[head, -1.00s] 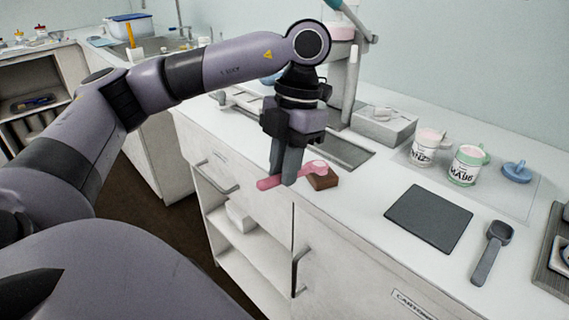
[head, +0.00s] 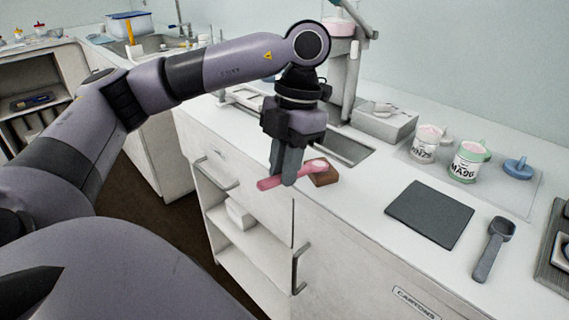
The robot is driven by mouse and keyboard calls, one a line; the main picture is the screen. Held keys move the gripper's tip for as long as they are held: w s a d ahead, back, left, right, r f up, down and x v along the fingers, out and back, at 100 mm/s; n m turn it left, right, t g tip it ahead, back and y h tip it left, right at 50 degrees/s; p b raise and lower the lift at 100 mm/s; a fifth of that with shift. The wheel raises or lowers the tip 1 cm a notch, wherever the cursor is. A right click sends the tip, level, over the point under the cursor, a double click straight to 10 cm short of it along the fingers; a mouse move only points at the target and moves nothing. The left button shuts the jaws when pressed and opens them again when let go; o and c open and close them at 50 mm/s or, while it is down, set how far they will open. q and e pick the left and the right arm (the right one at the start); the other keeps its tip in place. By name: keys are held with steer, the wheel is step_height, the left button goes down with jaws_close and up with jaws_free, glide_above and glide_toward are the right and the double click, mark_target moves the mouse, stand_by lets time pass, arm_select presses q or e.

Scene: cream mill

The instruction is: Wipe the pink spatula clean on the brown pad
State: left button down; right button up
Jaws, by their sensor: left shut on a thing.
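My left gripper (head: 286,180) points down at the near edge of the white counter and is shut on the pink spatula (head: 304,171). The spatula lies roughly level, its handle end sticking out to the left past the counter edge. Its paler head is on the right, at the brown pad (head: 327,178). The head overlaps the pad's left part in the picture; I cannot tell whether it touches the pad. The brown pad is a small block on the counter near the edge. My right gripper is not in view.
On the counter (head: 360,210) to the right lie a dark grey mat (head: 430,214) and a grey scoop (head: 493,250). Behind are a white mug (head: 428,144), a green-handled mug (head: 468,162) and a blue lid (head: 518,168). A grey-white machine (head: 345,80) stands behind the gripper.

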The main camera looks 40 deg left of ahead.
arm_select(q)
steer(key=shift+s, duration=0.15)
stand_by(0.3)
steer(key=shift+s, duration=0.7)
steer(key=shift+w, duration=0.8)
steer(key=shift+s, duration=0.75)
steer(key=shift+w, duration=0.75)
steer(key=shift+s, duration=0.8)
steer(key=shift+w+p, duration=0.4)
steer(key=shift+w, duration=0.45)
